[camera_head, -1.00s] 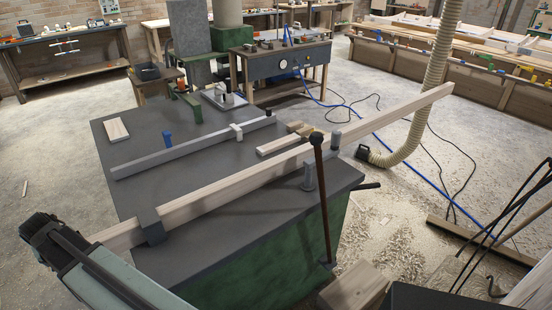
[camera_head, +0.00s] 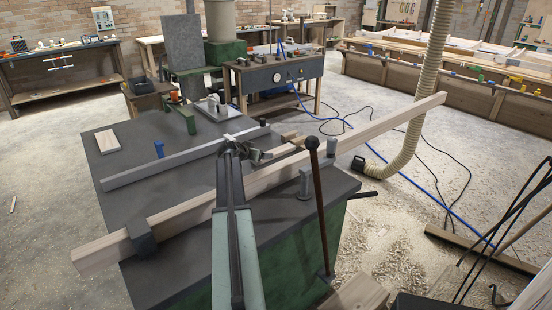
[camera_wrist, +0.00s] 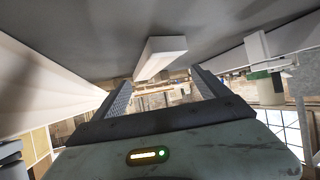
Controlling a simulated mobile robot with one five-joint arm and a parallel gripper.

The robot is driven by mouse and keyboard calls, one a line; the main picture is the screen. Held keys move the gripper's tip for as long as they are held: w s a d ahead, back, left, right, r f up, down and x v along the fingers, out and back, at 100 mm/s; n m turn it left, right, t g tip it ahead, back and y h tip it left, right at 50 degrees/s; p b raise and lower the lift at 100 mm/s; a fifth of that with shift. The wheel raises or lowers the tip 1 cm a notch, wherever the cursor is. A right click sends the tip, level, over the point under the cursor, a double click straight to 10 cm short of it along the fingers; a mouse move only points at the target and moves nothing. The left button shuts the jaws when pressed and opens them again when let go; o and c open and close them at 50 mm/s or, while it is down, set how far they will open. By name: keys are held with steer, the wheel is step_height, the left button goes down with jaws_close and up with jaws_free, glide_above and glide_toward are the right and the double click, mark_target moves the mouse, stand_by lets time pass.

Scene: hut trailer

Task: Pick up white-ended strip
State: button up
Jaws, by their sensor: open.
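The white-ended strip (camera_wrist: 162,52) shows in the wrist view as a short pale bar with a whitish end, lying on the dark table top above the space between my fingers. My gripper (camera_wrist: 160,92) is open and empty, its two fingers apart on either side of the strip's line. In the head view my gripper (camera_head: 250,150) is low over the dark table, between the grey fence and the long timber, and hides most of the strip there. I cannot tell the exact gap to the strip.
The long timber (camera_head: 190,213) lies across the table beside my arm. The grey fence (camera_head: 160,168) runs along the other side. A pale wood block (camera_head: 107,141) and a blue peg (camera_head: 158,149) are to the left. A dark upright lever (camera_head: 320,205) stands at right.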

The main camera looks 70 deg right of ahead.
mark_target(273, 152)
steer(key=s, duration=0.1)
steer(key=s+d, duration=0.1)
steer(key=s, duration=0.1)
steer(key=shift+d+m+g, duration=0.1)
steer(key=shift+m+g, duration=0.2)
steer(key=shift+w+b+x, duration=0.2)
steer(key=shift+b+x, duration=0.5)
steer(key=shift+x, duration=0.45)
steer(key=x, duration=0.1)
steer(key=b+x, duration=0.1)
steer(key=x, duration=0.1)
steer(key=b+x, duration=0.1)
steer(key=x, duration=0.1)
steer(key=shift+w+d, duration=0.3)
steer(key=shift+r, duration=0.1)
steer(key=shift+a, duration=0.1)
steer(key=c, duration=1.9)
